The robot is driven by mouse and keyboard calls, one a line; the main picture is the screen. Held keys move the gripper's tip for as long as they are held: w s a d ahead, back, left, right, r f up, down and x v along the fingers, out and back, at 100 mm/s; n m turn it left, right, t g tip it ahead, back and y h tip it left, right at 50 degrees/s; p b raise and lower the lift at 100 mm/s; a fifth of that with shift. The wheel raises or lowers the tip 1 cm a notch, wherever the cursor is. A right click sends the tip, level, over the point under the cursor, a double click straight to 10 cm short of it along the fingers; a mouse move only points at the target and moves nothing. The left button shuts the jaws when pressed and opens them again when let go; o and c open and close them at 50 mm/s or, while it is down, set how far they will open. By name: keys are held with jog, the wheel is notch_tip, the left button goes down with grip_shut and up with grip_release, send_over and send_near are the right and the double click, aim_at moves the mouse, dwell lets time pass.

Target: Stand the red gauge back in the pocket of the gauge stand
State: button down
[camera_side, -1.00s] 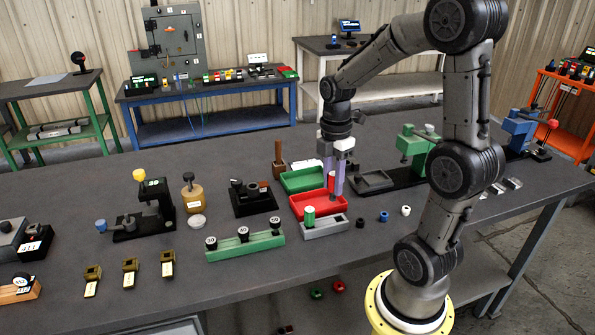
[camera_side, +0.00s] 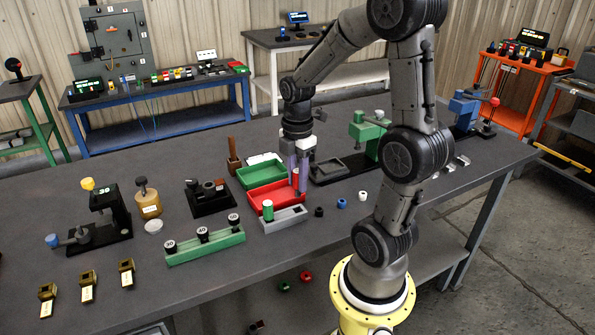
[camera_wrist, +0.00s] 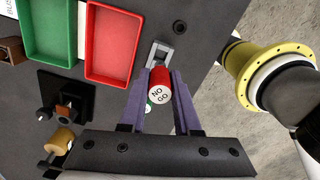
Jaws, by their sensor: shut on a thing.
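The red gauge (camera_side: 295,180) is upright between the fingers of my gripper (camera_side: 300,188), which is shut on it. In the wrist view its white end marked NO GO (camera_wrist: 160,94) faces the camera. The grey gauge stand (camera_side: 290,217) is on the bench, with a green gauge (camera_side: 268,210) standing in its left part. My fingertips are close above the stand's right end. In the wrist view a square-edged part of the stand (camera_wrist: 153,53) shows beyond the red gauge. The gauge's lower end is hidden, and I cannot tell whether it touches the stand.
A red tray (camera_side: 284,203) lies right behind the stand, with a green tray (camera_side: 248,179) behind it. A green rack with black-topped gauges (camera_side: 205,246) is to the left. Small black, blue and white rings (camera_side: 341,203) lie to the right.

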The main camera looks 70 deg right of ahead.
aim_at(297, 196)
jog(key=shift+f, duration=1.6)
jog(key=shift+f, duration=1.6)
dwell(0.4)
jog(key=c, duration=0.5)
grip_release()
jog(key=shift+c, duration=0.2)
notch_tip(297, 196, up, 14)
jog(key=shift+f, duration=0.1)
